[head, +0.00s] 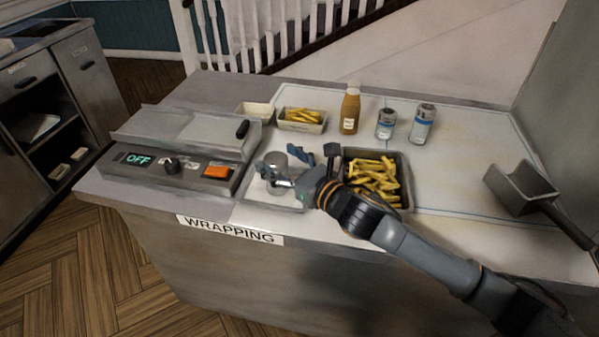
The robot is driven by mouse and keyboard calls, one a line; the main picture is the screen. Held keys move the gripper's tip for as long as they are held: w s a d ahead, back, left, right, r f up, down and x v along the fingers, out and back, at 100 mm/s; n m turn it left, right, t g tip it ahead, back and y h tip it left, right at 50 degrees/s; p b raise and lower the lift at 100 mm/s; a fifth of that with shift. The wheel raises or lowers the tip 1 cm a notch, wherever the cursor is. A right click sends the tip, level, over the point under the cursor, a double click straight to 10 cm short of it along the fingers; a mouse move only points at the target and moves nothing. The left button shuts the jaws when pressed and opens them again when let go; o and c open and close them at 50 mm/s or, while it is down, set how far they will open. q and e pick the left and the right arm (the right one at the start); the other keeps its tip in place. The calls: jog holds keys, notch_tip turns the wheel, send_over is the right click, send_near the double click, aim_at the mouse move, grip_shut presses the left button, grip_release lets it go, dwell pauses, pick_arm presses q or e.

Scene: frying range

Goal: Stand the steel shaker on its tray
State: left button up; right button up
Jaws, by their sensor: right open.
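The steel shaker (277,161) stands near the front edge of the counter, just right of the wrapping machine, and looks upright. A small pale tray (288,204) lies at the shaker's foot. The shaker appears to be on or right above it, but the gripper hides the contact. My right gripper (292,162) is open, with its fingers around or close beside the shaker. I cannot tell whether a finger touches it. My left gripper is not in view.
A dark pan of fries (401,166) sits close right of my right gripper. Behind are a fries carton (302,127), an empty carton (254,112), a sauce bottle (350,110) and two shakers (423,125). A scoop (524,188) lies right. The wrapping machine (185,140) stands left.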

jog(key=b+v, duration=0.1)
jog(key=v, duration=0.9)
jog(key=shift+s+d+b, duration=0.25)
jog(key=shift+s+b, duration=0.05)
